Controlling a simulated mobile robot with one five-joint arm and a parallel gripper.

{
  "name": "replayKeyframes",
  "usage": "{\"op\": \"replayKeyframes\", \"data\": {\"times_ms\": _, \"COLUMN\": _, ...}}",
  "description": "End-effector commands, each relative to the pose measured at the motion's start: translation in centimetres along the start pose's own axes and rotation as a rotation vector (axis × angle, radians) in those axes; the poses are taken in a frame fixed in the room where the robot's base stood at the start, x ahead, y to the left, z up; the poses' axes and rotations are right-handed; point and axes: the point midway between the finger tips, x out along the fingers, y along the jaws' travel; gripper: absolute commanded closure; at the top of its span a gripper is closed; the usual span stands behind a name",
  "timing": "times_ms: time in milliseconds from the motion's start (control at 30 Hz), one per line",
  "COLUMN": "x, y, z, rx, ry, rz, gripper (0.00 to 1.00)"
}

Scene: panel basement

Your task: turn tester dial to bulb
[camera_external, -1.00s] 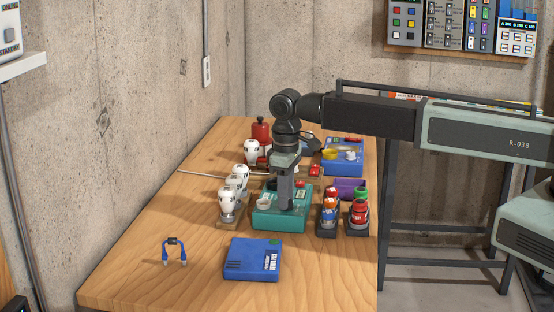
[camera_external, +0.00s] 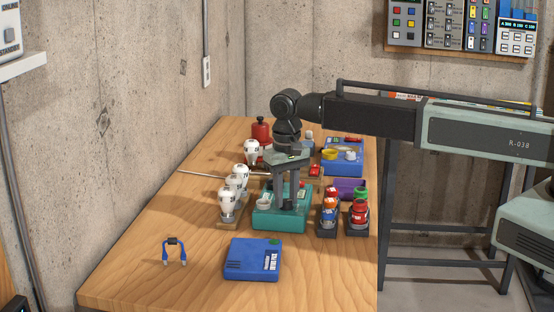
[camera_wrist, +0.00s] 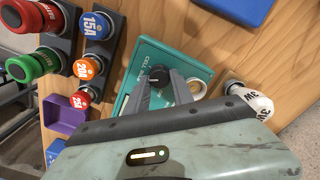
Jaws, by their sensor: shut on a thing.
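The tester is a teal box (camera_external: 266,222) on the wooden bench, under my gripper (camera_external: 289,206). In the wrist view the tester (camera_wrist: 200,66) shows a black dial (camera_wrist: 158,76) with a pale pointer mark and a round cream socket (camera_wrist: 196,88). My gripper (camera_wrist: 160,84) points down with one finger on each side of the dial and is shut on it. The lettering on the tester's face is partly covered by the fingers, so the dial's setting cannot be read.
White bulbs (camera_external: 227,199) stand in a row left of the tester. Red, orange and blue fuses (camera_external: 329,208) stand in dark holders to its right. A blue box (camera_external: 253,259) lies in front, and a blue-handled puller (camera_external: 174,251) stands at front left.

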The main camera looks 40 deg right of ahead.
Motion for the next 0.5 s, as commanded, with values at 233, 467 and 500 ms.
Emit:
{"op": "replayKeyframes", "data": {"times_ms": 233, "x": 0.0, "y": 0.0, "z": -0.02, "rx": 0.034, "ry": 0.001, "rz": 0.0, "gripper": 1.0}}
{"op": "replayKeyframes", "data": {"times_ms": 467, "x": 0.0, "y": 0.0, "z": -0.02, "rx": 0.036, "ry": 0.001, "rz": 0.0, "gripper": 1.0}}
{"op": "replayKeyframes", "data": {"times_ms": 500, "x": 0.0, "y": 0.0, "z": -0.02, "rx": 0.036, "ry": 0.001, "rz": 0.0, "gripper": 1.0}}
